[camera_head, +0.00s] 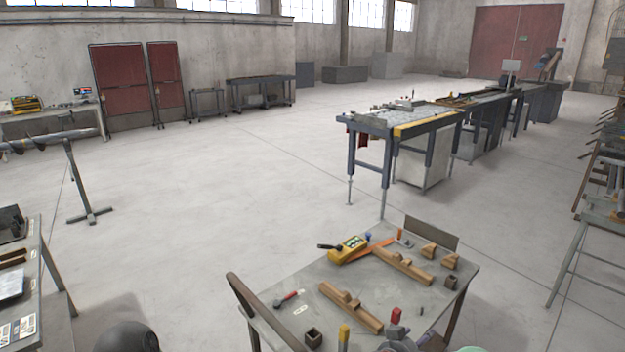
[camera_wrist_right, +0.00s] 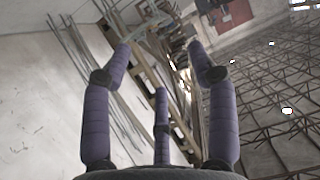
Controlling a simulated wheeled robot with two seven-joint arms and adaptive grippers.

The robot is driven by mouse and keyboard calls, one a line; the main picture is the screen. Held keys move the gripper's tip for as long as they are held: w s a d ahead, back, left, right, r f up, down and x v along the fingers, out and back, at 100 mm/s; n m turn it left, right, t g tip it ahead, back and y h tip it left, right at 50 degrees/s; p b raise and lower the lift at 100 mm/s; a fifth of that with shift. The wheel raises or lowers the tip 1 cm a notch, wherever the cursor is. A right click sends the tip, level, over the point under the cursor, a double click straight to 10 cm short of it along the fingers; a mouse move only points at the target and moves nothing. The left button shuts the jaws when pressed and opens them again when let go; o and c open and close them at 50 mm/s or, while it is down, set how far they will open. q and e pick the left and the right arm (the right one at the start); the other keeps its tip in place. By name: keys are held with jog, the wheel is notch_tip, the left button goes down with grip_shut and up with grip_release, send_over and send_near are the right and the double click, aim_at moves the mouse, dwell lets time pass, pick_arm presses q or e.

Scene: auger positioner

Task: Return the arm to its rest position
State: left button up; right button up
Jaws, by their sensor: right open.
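My right gripper (camera_wrist_right: 160,50) shows in the right wrist view with its purple jointed fingers spread apart. Nothing is between the fingers. Behind them the view is tilted and shows long bars or racks, a wall and roof trusses. In the head view I cannot make out the right gripper. My left gripper is not visible; a dark rounded part at the bottom left of the head view may be mine, but I cannot tell.
A worktable (camera_head: 323,271) in front holds wooden blocks, a yellow tool (camera_head: 349,250) and a red-headed hammer (camera_head: 287,299). A stand (camera_head: 78,183) carries an auger (camera_head: 45,141) at left. A long roller bench (camera_head: 375,122) stands farther back. Open floor (camera_head: 240,180) lies between.

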jog(key=s+a+f+n+g+y, duration=0.1)
jog(key=a+f+n+y, duration=0.2)
jog(key=f, duration=0.9)
jog(key=s+a+f+n+g+y, duration=0.15)
jog(key=f+y, duration=0.35)
jog(key=f, duration=0.6)
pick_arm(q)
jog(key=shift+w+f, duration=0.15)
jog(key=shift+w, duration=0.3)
pick_arm(e)
jog(key=s+a+f+n+g+y, duration=0.1)
jog(key=s+a+f, duration=0.4)
jog(key=s, duration=0.5)
jog(key=s+a+f+n+g+y, duration=0.1)
jog(key=s+a+f+g+y, duration=0.3)
jog(key=s, duration=0.5)
jog(key=shift+s+a+f+g+y, duration=0.35)
jog(key=shift+a+f+g, duration=0.4)
jog(key=shift+a+f, duration=0.25)
